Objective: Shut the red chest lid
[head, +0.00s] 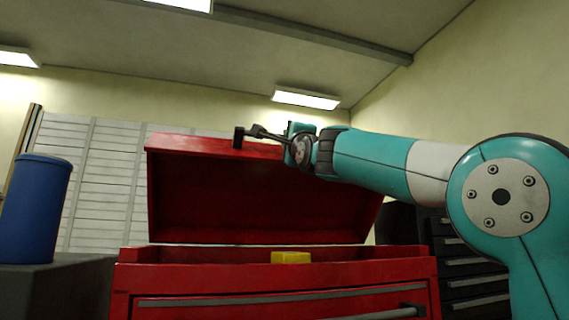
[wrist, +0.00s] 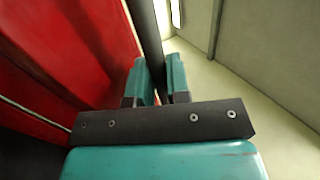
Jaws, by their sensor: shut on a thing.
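The red chest (head: 270,277) stands in front of me. Its red lid (head: 225,195) is raised and tilted open, and its inside face shows in the head view. A dark handle bar (head: 262,133) runs along the lid's upper edge. My gripper (head: 297,138) is at that edge, right of the bar's left end. In the wrist view, the teal fingers of my gripper (wrist: 158,80) are closed around the dark bar (wrist: 147,35). The red lid (wrist: 75,45) fills the left of that view.
A yellow block (head: 291,257) sits in the chest's open top. A blue cylinder (head: 35,210) stands on a dark surface at left. A dark drawer cabinet (head: 470,267) stands at right, partly behind my arm. A slatted wall panel (head: 105,180) is behind.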

